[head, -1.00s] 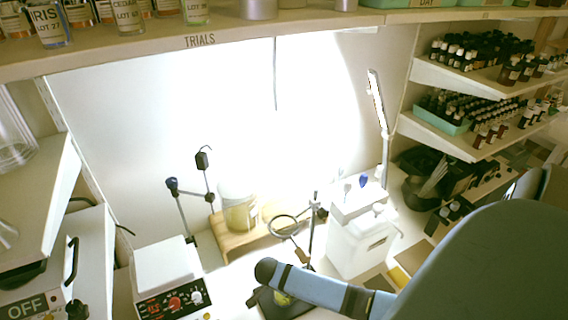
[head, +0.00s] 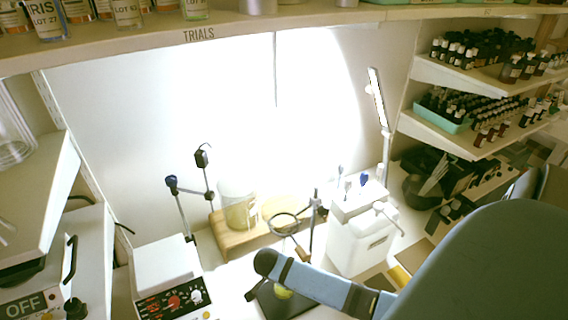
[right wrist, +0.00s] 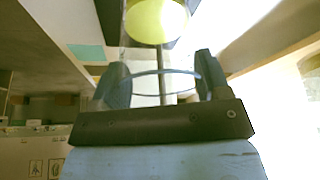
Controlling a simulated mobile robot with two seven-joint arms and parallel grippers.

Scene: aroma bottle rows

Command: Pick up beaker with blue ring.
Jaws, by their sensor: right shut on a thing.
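A clear glass beaker (right wrist: 150,58) with yellow-green liquid in its far end is between the fingers of my right gripper (right wrist: 163,78) in the right wrist view. The gripper is shut on it near a thin, pale bluish curved line. I cannot tell whether that line is a ring or the rim. In the head view the yellow-green liquid (head: 283,292) shows just below my right arm, over a dark plate. The arm hides most of the beaker and the right gripper there. My left gripper is not in view.
A ring stand (head: 312,225) is just behind my right arm. A wooden stand (head: 228,243) bears a vessel (head: 240,210). A white device with red buttons (head: 170,270) is at left, a white box (head: 358,240) at right. Bottle shelves (head: 470,80) line the right side.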

